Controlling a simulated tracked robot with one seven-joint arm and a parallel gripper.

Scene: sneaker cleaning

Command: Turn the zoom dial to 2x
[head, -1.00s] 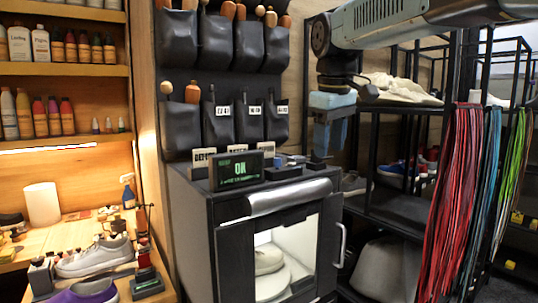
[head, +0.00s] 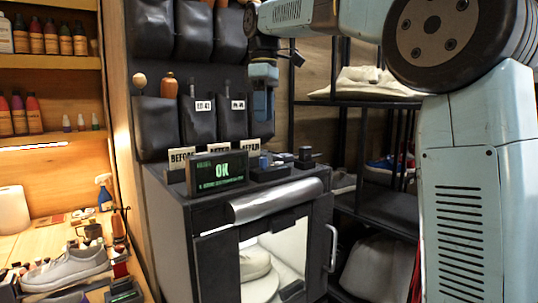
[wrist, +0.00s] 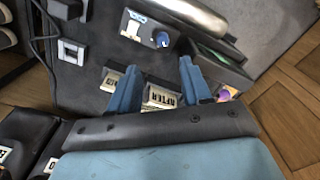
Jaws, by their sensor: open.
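The zoom dial appears to be the small blue knob (wrist: 161,38) on a dark box with a pale label on top of the cabinet. It is small in the head view (head: 263,160), and its setting cannot be read. My gripper (wrist: 158,72) has two blue fingers set apart with nothing held between them. In the wrist view the knob lies just beyond the fingertips, apart from them. In the head view my gripper (head: 263,112) hangs above the cabinet top, over the knob box.
A green display reading OK (head: 217,171) stands beside the knob box. BEFORE and AFTER cards (head: 181,158) stand behind it. Dark pouches (head: 198,120) hang on the back wall. The cabinet (head: 185,215) has a lit chamber with a shoe (head: 254,264). A rack (head: 385,100) stands at right.

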